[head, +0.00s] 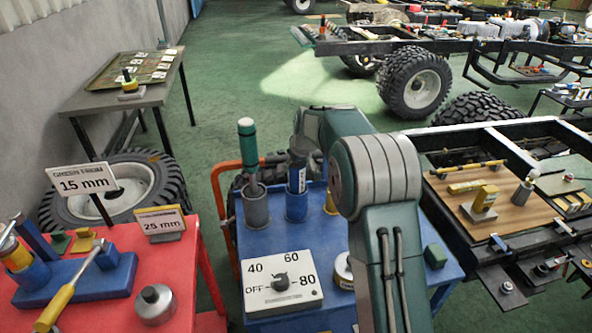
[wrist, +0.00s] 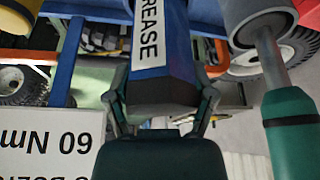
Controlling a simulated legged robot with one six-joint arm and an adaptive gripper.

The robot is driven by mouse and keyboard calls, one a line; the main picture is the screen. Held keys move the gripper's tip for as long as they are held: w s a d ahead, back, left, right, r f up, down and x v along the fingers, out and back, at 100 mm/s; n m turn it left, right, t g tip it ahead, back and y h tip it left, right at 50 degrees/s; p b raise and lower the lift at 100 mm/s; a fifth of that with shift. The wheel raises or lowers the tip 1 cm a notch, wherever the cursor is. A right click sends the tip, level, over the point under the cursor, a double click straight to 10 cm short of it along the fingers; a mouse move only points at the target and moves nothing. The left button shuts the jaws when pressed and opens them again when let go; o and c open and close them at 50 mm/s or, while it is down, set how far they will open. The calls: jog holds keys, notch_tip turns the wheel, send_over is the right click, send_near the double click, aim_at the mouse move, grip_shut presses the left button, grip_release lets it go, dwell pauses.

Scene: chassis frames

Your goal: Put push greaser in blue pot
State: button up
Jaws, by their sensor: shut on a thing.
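The push greaser (head: 297,174) is dark blue with a white label and stands upright in the head view. Its lower end is at the mouth of the blue pot (head: 296,208) and looks to be inside it; how deep it sits I cannot tell. In the wrist view the greaser (wrist: 160,58) shows its "GREASE" label. My gripper (wrist: 160,92) is shut on it, one finger on each side. In the head view my gripper's fingers are hard to make out behind my arm. The blue pot is not clearly seen in the wrist view.
A grey pot (head: 256,208) with a green-handled tool (head: 248,150) stands close left of the blue pot. A dial panel (head: 283,283) lies in front on the blue table. A red table (head: 186,285) with tools is at left, a chassis frame (head: 520,136) at right.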

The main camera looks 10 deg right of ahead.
jog(key=shift+f, duration=0.8)
jog(key=o, duration=1.3)
jog(key=shift+f, duration=0.1)
jog(key=shift+c, duration=0.2)
jog(key=s+r, duration=1.4)
jog(key=r, duration=0.3)
jog(key=s+f+m+t+h, duration=0.1)
jog(key=s+f+m, duration=0.1)
jog(key=s, duration=2.7)
jog(key=shift+s+f+m, duration=0.3)
jog(key=shift+f+m, duration=0.1)
jog(key=shift+m, duration=0.1)
